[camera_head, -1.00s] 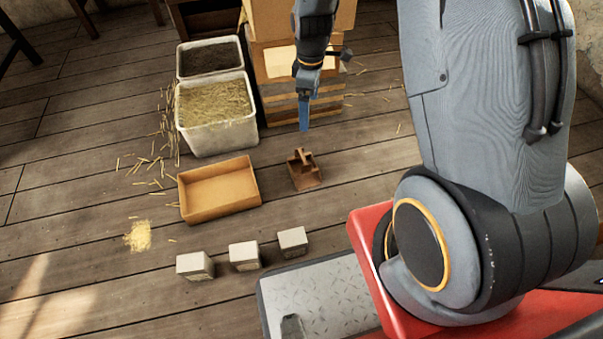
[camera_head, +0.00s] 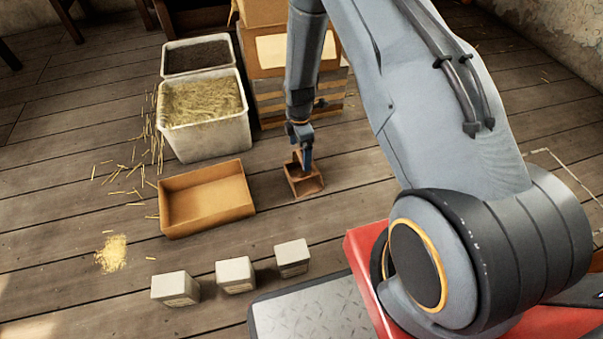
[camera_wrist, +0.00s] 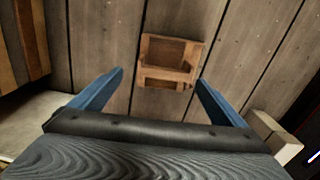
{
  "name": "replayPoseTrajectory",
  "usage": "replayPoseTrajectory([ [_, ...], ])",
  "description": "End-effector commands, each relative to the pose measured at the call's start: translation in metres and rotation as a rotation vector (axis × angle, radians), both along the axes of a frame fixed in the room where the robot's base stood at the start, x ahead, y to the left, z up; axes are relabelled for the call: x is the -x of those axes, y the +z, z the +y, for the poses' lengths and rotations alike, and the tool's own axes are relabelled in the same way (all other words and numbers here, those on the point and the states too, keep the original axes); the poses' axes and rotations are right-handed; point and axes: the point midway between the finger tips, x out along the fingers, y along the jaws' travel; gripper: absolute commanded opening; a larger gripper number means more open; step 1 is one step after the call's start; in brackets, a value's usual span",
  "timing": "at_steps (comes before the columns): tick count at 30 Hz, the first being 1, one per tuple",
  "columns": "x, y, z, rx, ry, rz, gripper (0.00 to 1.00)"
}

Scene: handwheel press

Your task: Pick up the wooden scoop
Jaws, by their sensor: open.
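The wooden scoop (camera_head: 304,184) lies on the plank floor, a small brown open box shape, right of the shallow tan tray. My gripper (camera_head: 306,160) is above it in the head view and hides part of its far side. In the wrist view the scoop (camera_wrist: 170,62) shows at the upper middle, beyond and between the two blue fingertips. My gripper (camera_wrist: 158,78) is open there with nothing between its fingers. I cannot tell exactly how high the fingertips are above the scoop.
An empty tan tray (camera_head: 163,217) lies left of the scoop. A bin of straw (camera_head: 232,138) and a dark-filled bin (camera_head: 168,60) stand behind it. Stacked boxes (camera_head: 338,62) stand behind my gripper. Three pale blocks, one in the middle (camera_head: 235,273), line the front. Floor around the scoop is clear.

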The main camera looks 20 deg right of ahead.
Motion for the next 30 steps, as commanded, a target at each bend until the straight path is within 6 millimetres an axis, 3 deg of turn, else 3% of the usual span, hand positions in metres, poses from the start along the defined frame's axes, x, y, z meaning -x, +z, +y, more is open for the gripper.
replayPoseTrajectory([
  [13,0.007,-0.049,-0.005,0.0,-0.002,0.001,0.95],
  [21,0.007,-0.051,-0.005,0.0,-0.002,-0.001,0.95],
  [22,0.007,-0.051,-0.005,0.0,-0.002,-0.001,0.93],
  [30,0.007,-0.051,-0.005,0.0,-0.002,-0.001,0.5],
])
